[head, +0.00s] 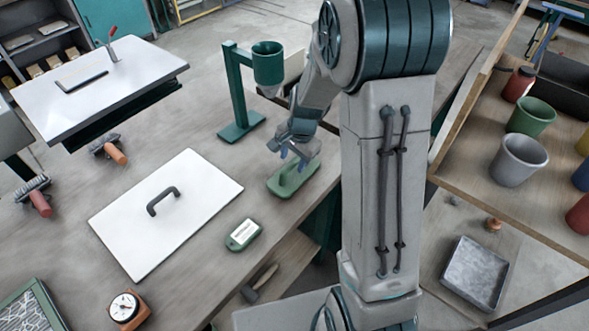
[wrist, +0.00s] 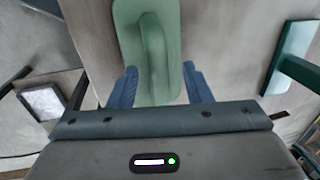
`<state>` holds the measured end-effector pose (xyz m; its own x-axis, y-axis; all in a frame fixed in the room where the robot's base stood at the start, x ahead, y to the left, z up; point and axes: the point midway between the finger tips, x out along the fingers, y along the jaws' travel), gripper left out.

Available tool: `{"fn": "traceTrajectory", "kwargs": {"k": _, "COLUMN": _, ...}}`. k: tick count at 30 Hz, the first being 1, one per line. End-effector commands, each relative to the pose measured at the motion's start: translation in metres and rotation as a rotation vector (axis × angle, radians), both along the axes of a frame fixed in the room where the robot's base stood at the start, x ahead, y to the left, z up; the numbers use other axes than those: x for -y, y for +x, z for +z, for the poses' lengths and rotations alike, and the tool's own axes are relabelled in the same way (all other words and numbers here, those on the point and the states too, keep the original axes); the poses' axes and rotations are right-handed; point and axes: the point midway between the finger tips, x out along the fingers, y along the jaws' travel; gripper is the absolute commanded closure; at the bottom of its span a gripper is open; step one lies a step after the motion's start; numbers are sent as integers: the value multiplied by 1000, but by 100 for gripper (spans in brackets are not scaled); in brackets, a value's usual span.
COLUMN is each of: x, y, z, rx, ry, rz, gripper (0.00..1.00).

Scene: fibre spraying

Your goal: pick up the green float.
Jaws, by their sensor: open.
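The green float (head: 301,181) lies flat on the workbench, below and right of the green stand with the cup. It has a pale green plate with a raised handle on top. In the wrist view the float (wrist: 131,30) fills the upper middle, its handle running down between my two blue fingers. My gripper (head: 288,152) is open and points down at the float. In the wrist view, my gripper (wrist: 160,88) has one finger on each side of the float's handle end. I cannot tell whether the fingers touch it.
A green stand with a cup (head: 268,65) is close behind the float. A white board with a black handle (head: 165,210) lies to its left, and a small labelled green case (head: 243,235) in front. The bench edge is close on the right, with coloured pots (head: 518,160) on a shelf beyond.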

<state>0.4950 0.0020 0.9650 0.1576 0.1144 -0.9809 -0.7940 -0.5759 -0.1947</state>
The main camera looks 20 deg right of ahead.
Motion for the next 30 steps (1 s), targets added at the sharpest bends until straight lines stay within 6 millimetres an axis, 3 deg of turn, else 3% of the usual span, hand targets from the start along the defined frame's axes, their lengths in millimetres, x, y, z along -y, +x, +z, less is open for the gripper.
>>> {"fn": "traceTrajectory", "kwargs": {"k": 6, "x": -2, "y": 3, "z": -23, "rx": -2, "ry": -1, "rz": 1, "gripper": 55}}
{"fn": "traceTrajectory", "kwargs": {"k": 15, "x": -3, "y": 4, "z": -27, "rx": 1, "ry": -1, "rz": 1, "gripper": 55}}
{"fn": "traceTrajectory", "kwargs": {"k": 20, "x": -3, "y": 4, "z": -27, "rx": 1, "ry": -1, "rz": 1, "gripper": 97}}
{"fn": "traceTrajectory", "kwargs": {"k": 21, "x": -3, "y": 4, "z": -27, "rx": 1, "ry": -1, "rz": 1, "gripper": 100}}
{"fn": "traceTrajectory", "kwargs": {"k": 30, "x": -2, "y": 4, "z": -26, "rx": 2, "ry": -1, "rz": 1, "gripper": 100}}
